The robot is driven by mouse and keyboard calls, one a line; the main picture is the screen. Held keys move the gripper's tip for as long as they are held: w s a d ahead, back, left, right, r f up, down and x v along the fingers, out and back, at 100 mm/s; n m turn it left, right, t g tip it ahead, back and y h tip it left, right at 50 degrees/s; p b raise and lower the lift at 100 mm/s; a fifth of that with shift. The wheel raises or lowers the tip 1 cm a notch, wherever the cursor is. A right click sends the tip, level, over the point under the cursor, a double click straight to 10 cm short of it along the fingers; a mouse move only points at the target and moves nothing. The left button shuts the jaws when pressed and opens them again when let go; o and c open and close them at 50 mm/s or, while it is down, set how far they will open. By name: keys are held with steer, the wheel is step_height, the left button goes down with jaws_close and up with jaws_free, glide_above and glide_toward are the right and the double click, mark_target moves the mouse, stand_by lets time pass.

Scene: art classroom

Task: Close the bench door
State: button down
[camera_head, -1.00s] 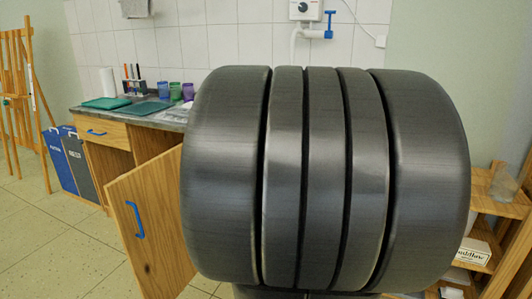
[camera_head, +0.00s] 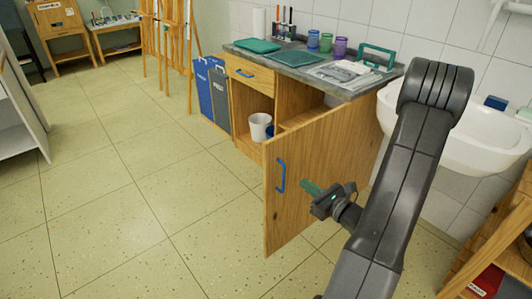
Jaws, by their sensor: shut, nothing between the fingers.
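The wooden bench (camera_head: 249,103) with a grey top stands against the tiled wall. Its wooden door (camera_head: 325,170) is swung wide open toward me, with a blue handle (camera_head: 281,175) near its free edge. A white bin (camera_head: 260,127) shows inside the open compartment. My gripper (camera_head: 309,188) is shut and empty, with green fingers pointing left. It appears in front of the door panel, to the right of the handle. I cannot tell whether it touches the door.
A white sink (camera_head: 460,125) is on the wall right of the bench. A wooden shelf (camera_head: 495,235) stands at the lower right. The tiled floor (camera_head: 120,190) at left is clear.

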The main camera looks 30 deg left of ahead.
mark_target(271, 157)
steer(key=x, duration=1.4)
steer(key=shift+w, duration=0.45)
steer(key=shift+a, duration=0.1)
